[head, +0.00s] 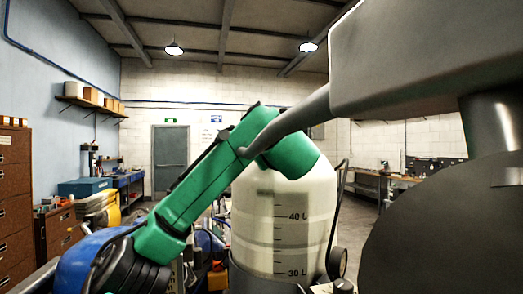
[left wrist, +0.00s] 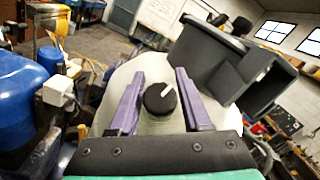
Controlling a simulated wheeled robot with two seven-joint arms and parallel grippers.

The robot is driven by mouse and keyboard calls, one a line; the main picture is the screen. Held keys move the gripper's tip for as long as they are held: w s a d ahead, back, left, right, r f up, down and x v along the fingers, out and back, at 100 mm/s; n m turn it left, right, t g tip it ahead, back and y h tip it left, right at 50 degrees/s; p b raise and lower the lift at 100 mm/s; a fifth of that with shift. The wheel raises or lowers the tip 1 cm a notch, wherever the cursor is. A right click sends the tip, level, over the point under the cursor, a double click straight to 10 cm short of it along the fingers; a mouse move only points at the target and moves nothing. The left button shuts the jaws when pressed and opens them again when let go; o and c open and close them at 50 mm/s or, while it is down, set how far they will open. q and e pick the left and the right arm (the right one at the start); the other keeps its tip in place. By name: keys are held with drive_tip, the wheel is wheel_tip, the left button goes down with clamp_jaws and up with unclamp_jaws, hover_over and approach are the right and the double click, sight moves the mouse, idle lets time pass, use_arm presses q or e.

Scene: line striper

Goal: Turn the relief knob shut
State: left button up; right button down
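The relief knob, a round black knob with a white pointer mark (left wrist: 160,98), shows in the left wrist view in front of a white rounded surface. Its pointer slants toward the upper right. My left gripper (left wrist: 159,77) is open, with one purple finger on each side of the knob and a visible gap on both sides. I cannot tell how deep the knob sits between the fingers. In the head view my green left arm (head: 190,195) reaches up and right over the tank; its fingers and the knob are hidden there. My right gripper is not in view.
A white tank with litre marks (head: 275,225) stands in front of me. A large grey body (head: 400,60) fills the upper right. A dark grey open box (left wrist: 222,65) is right of the fingers in the wrist view. Brown drawers (head: 14,210) stand at the left.

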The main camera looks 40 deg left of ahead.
use_arm(q)
drive_tip(key=shift+o, duration=0.5)
drive_tip(key=shift+w, duration=0.15)
drive_tip(key=b+v, duration=0.9)
drive_tip(key=v, duration=0.5)
drive_tip(key=shift+s+b, duration=0.2)
drive_tip(key=shift+b, duration=0.15)
drive_tip(key=shift+d, duration=0.1)
